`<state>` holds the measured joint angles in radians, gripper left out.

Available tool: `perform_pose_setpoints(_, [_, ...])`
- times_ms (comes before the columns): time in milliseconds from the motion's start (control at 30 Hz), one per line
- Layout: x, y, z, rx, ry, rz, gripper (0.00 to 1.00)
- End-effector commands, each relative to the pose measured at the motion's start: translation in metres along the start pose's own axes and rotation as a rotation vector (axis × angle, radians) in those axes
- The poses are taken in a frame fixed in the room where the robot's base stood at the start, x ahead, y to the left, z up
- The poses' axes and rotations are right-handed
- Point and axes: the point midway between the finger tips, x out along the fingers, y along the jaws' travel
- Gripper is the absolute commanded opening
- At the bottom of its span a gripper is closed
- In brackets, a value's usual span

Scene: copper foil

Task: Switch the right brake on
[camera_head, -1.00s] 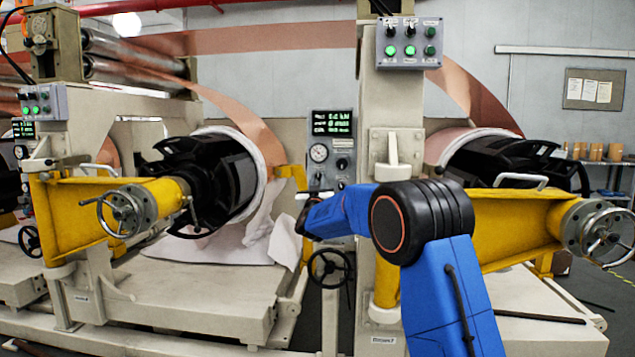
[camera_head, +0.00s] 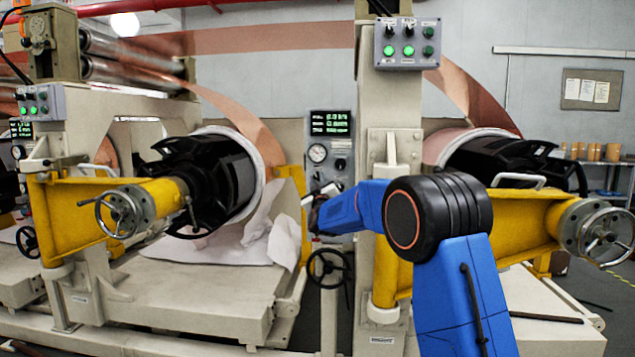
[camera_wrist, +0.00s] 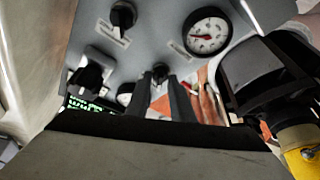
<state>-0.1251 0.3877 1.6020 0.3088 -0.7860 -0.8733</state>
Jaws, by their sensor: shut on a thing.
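A grey control panel (camera_head: 331,160) stands between the two reels, with a green-lit display (camera_head: 330,123), a round gauge (camera_head: 317,153) and dark knobs. The wrist view shows the panel upside down, with the gauge (camera_wrist: 206,31) at upper right. My gripper (camera_wrist: 160,80) is shut on a small black knob (camera_wrist: 160,70), its two fingers on either side. Two more black knobs sit on the panel, an upper one (camera_wrist: 123,15) and a left one (camera_wrist: 91,72). In the head view my gripper (camera_head: 313,205) is at the panel's lower part, its fingertips unclear. I cannot read the knob labels.
A switch box (camera_head: 408,43) with green lights hangs above. Yellow arms with a left handwheel (camera_head: 118,214) and a right handwheel (camera_head: 604,233) flank the panel. A black handwheel (camera_head: 328,267) is below it. In the wrist view a black reel part (camera_wrist: 262,72) is close at right.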

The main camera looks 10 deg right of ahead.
Motion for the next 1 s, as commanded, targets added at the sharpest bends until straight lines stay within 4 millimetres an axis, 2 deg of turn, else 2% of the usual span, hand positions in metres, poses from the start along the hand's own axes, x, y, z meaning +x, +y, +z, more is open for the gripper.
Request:
perform_pose_setpoints(200, [0.000, -0.001, 0.000, 0.000, 0.000, -0.001, 0.00])
perform_pose_setpoints(233, [0.000, -0.001, 0.000, 0.000, 0.000, -0.001, 0.23])
perform_pose_setpoints(267, [0.000, -0.001, 0.000, 0.000, 0.000, -0.001, 0.26])
perform_pose_setpoints(533, [0.000, 0.000, 0.000, 0.001, 0.000, 0.000, 0.26])
perform_pose_setpoints(667, [-0.007, -0.001, 0.000, 0.001, 0.000, -0.001, 0.26])
perform_pose_setpoints(767, [-0.019, -0.001, -0.001, 0.001, -0.001, -0.001, 0.26])
perform_pose_setpoints(1000, [-0.065, 0.000, -0.001, 0.000, -0.001, -0.002, 0.26])
